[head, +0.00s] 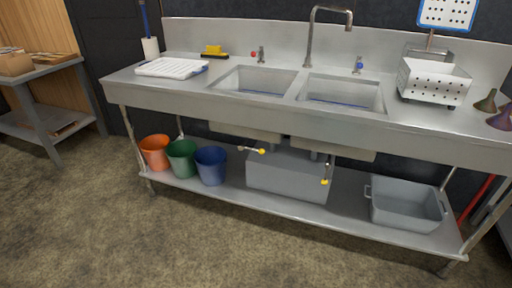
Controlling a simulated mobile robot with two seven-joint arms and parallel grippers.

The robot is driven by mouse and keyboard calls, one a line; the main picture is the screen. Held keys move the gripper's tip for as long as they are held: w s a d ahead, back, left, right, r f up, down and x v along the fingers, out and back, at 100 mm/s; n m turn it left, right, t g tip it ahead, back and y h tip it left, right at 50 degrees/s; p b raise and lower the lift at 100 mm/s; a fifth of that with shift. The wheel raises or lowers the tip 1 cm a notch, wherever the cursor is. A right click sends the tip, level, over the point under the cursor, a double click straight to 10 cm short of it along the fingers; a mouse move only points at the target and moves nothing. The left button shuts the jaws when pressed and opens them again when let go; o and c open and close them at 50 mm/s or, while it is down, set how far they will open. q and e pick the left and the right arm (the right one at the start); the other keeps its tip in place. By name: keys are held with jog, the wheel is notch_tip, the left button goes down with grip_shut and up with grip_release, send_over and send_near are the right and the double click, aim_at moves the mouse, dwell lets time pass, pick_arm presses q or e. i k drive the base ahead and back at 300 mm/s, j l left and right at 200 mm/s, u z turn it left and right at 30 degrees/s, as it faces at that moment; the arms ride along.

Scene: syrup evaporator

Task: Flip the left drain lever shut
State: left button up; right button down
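Under the left sink basin (255,80) of the steel sink unit, the left drain lever (251,149) sticks out sideways, nearly level, with a yellow knob at its right end. Under the right basin (341,95), the right drain lever (327,170) hangs down, with its yellow knob at the bottom. Both levers are in front of or above a grey box (288,175) on the lower shelf. Neither of my grippers shows in the head view.
Orange (154,152), green (182,159) and blue (211,165) buckets stand on the lower shelf to the left. A grey tub (405,205) stands on its right. The sink's front edge (290,117) overhangs the levers. The floor (150,240) in front is clear.

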aim_at(261, 151)
jog(key=i+j+z, duration=0.25)
jog(key=i+j, duration=1.5)
jog(key=j, duration=0.1)
